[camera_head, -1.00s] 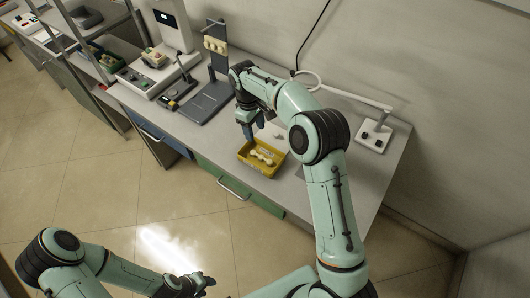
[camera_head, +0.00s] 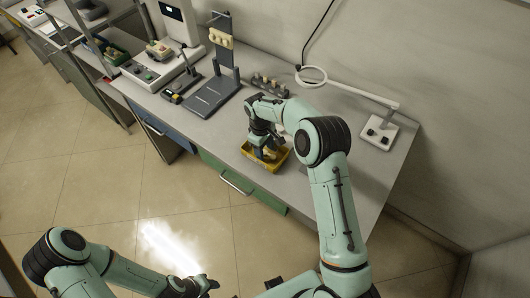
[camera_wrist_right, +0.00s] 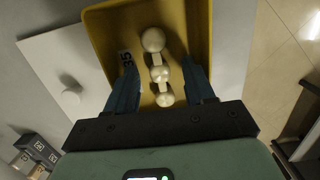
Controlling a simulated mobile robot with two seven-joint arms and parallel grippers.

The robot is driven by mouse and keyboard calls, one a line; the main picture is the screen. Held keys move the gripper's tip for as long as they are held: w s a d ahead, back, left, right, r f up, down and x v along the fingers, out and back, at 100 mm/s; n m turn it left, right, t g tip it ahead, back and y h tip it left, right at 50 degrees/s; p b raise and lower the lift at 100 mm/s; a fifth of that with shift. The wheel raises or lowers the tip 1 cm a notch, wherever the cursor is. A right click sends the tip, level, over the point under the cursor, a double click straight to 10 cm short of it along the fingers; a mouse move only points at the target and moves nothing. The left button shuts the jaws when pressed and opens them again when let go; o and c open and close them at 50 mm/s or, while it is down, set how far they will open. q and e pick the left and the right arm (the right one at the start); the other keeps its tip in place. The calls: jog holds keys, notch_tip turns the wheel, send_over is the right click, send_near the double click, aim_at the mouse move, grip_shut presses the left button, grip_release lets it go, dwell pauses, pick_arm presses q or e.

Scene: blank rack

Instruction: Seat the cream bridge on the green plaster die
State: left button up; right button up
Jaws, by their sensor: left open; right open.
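The cream bridge (camera_wrist_right: 158,72), a row of rounded cream units, lies in the yellow tray (camera_wrist_right: 103,40). In the head view the yellow tray (camera_head: 281,163) sits near the bench's front edge, and my right gripper mostly hides the bridge. My right gripper (camera_wrist_right: 158,66) is open, its blue fingers reaching down on both sides of the bridge, apart from it as far as I can see. My left gripper (camera_head: 205,284) is open and empty, away from the bench over the floor. I cannot pick out a green plaster die; a dark rack (camera_head: 268,86) holds several small stumps of unclear colour.
A stand with a grey base (camera_head: 213,96) and cream pieces on its upright is left of the rack. A ring lamp (camera_head: 312,76) stands behind my right arm. A pale plate with a white knob (camera_wrist_right: 70,97) lies beside the tray.

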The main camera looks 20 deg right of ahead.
grip_shut()
jog(key=shift+r, duration=0.1)
